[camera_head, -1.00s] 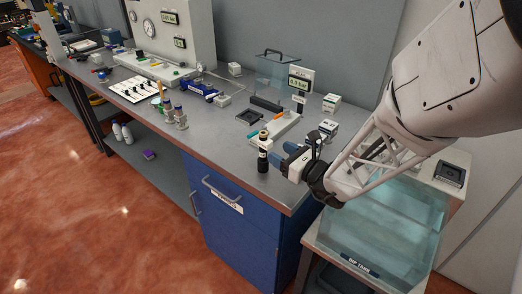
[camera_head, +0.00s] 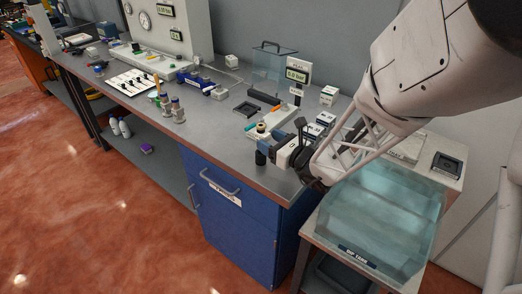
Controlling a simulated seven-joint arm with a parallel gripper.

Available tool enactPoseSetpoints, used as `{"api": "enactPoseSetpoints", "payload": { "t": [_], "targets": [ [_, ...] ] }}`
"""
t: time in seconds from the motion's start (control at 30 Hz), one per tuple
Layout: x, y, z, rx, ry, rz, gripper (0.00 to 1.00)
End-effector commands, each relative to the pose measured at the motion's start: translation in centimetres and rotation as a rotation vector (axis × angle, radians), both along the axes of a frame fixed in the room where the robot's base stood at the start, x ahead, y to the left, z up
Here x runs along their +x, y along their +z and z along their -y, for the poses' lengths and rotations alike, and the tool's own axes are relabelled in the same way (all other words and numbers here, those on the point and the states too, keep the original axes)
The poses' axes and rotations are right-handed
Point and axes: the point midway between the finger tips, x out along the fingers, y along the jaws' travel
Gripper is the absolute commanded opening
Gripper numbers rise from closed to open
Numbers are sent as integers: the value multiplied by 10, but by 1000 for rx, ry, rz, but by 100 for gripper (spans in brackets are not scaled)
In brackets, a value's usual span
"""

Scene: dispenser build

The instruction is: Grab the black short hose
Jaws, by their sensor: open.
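My gripper (camera_head: 279,149) is at the front right corner of the grey workbench, low over the top, with its jaws open. Its black wrist is to the right and the pale fingers point left. A short black upright cylinder (camera_head: 260,157) stands at the left of the fingers; I cannot tell if they touch. I cannot surely pick out the black short hose. Several small black pieces (camera_head: 136,84) lie on a white board at the left of the bench. A black bar (camera_head: 264,97) lies in front of the clear screen.
A white fixture (camera_head: 256,131) with coloured parts stands just behind the gripper. Small white boxes (camera_head: 328,95) are at the back right. A clear tank (camera_head: 375,225) stands right of the bench. Bottles (camera_head: 177,110) and a blue device (camera_head: 192,78) are left. The front middle of the bench is clear.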

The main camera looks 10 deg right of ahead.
Motion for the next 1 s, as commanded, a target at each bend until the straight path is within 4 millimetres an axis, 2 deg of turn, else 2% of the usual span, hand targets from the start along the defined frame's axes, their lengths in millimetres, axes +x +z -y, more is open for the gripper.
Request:
{"api": "enactPoseSetpoints", "payload": {
  "t": [0.4, 1.0],
  "targets": [
    [28, 0, -24, 1, 0, -1, 60],
    [30, 0, -26, 1, 0, -1, 60]
  ]
}}
